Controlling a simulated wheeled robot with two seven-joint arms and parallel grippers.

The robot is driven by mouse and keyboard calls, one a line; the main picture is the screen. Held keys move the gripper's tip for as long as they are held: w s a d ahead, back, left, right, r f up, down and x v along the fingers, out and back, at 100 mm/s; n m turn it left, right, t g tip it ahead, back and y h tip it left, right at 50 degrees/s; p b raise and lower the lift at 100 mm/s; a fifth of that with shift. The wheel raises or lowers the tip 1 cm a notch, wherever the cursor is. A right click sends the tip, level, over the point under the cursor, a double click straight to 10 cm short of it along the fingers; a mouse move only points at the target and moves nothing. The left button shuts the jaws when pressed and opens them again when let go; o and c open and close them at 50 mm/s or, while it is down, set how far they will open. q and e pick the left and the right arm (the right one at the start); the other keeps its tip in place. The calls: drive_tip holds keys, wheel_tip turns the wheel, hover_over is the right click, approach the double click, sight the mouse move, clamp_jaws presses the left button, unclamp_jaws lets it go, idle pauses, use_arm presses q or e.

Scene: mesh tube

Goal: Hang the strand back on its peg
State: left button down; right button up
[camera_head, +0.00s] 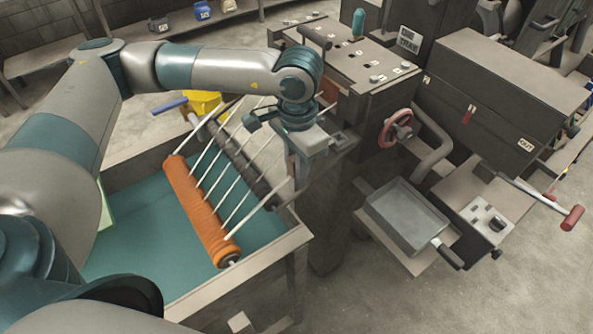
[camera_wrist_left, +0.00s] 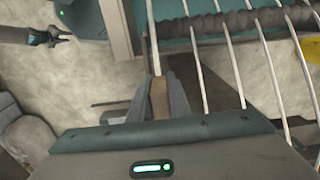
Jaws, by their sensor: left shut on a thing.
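My left gripper (camera_head: 296,183) hangs at the right end of the frame over the teal-lined tray (camera_head: 120,240). In the left wrist view its fingers (camera_wrist_left: 160,98) are shut on a brown end piece, from which a pale strand (camera_wrist_left: 152,40) runs up. Several other pale strands (camera_head: 212,150) slant from the orange roller (camera_head: 203,215) over a dark roller (camera_head: 250,175). The pegs cannot be made out; my arm hides part of the far ends. My right gripper (camera_wrist_left: 52,37) shows small in the left wrist view, with its fingers apart and empty.
A machine with a red handwheel (camera_head: 396,128) stands right of the tray. A grey pan (camera_head: 405,215) sits on a shelf there. A yellow bucket (camera_head: 203,103) is behind the strands. Floor shows at lower right.

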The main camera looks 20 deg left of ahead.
use_arm(q)
drive_tip(key=shift+b, duration=0.35)
idle(0.6)
drive_tip(key=c, duration=1.6)
unclamp_jaws()
drive_tip(key=shift+a+f, duration=0.1)
drive_tip(key=shift+a, duration=0.05)
drive_tip(key=shift+o, duration=0.2)
drive_tip(key=shift+s, duration=0.1)
